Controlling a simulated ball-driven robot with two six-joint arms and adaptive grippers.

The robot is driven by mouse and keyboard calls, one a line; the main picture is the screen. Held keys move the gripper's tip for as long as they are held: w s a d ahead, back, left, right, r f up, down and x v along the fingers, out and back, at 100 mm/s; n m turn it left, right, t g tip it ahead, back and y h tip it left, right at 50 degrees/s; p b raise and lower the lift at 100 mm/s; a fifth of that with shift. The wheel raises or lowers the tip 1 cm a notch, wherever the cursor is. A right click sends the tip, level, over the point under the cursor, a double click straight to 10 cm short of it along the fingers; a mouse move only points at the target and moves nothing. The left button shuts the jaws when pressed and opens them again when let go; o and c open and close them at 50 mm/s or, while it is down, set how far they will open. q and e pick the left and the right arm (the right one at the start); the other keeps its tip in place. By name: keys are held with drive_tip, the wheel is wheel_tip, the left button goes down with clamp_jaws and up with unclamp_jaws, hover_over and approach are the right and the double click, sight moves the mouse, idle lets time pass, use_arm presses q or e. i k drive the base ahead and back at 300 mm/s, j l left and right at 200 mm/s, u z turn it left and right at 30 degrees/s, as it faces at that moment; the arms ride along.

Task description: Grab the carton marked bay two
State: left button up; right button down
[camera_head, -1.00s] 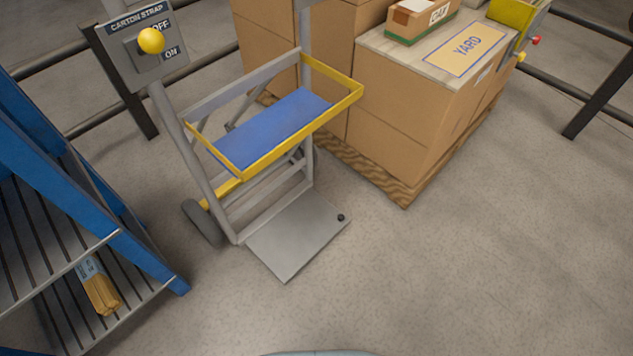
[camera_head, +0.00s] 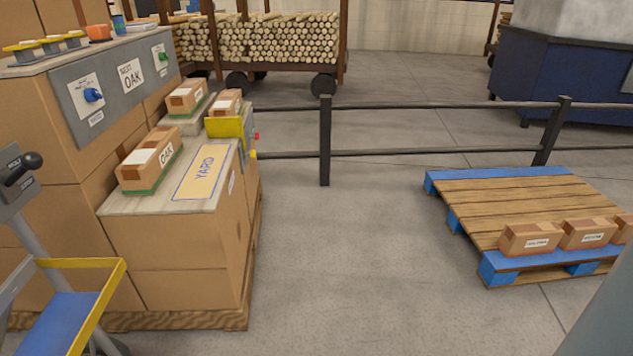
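Small brown cartons with white labels stand in a row along the front edge of a blue-edged wooden pallet at the right. The left carton (camera_head: 529,239) and the middle carton (camera_head: 587,235) show their labels, and a third carton (camera_head: 623,229) is partly cut off. The label print is too small to read, so I cannot tell which one is marked bay two. Neither of my grippers is in view.
The pallet (camera_head: 520,200) lies on open grey floor (camera_head: 350,270). A dark railing (camera_head: 325,140) runs behind, before a log cart (camera_head: 260,40).

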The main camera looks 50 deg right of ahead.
sight(542, 236)
drive_tip(key=z, duration=3)
drive_tip(key=i+l+u, duration=0.2)
drive_tip(key=i, duration=0.5)
drive_tip(key=i+l+u, duration=0.2)
drive_tip(key=i, duration=0.5)
drive_tip(key=i+l+u, duration=0.2)
drive_tip(key=i+l, duration=0.25)
drive_tip(key=i, duration=0.2)
drive_tip(key=i+l+u, duration=0.2)
drive_tip(key=i+l, duration=0.3)
drive_tip(key=i, duration=0.15)
